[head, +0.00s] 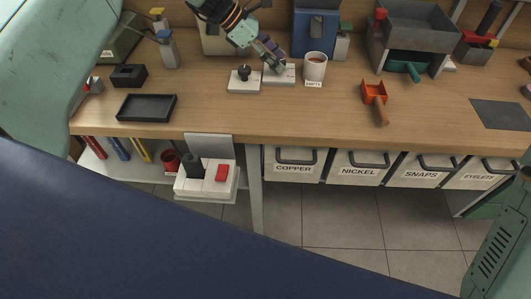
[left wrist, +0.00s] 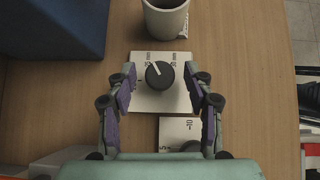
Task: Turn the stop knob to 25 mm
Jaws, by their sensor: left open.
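A black round knob (left wrist: 160,78) with a white pointer line sits on a white plate (left wrist: 146,102) in the left wrist view. Its pointer aims to the upper left; the printed scale is too small to read surely. My left gripper (left wrist: 160,71) is open, with one finger on each side of the knob; contact is not clear. In the head view my left gripper (head: 277,62) is over the right-hand white plate (head: 279,82) and hides its knob. A second white plate (head: 243,88) with a black knob (head: 244,72) lies just left of it. My right gripper is not in view.
A cup of parts (head: 315,68) stands close beside the plate, and a blue machine (head: 316,32) behind. A black tray (head: 146,107) and a red scoop (head: 375,92) lie on the wooden bench (head: 300,115). The bench front is clear near the plates.

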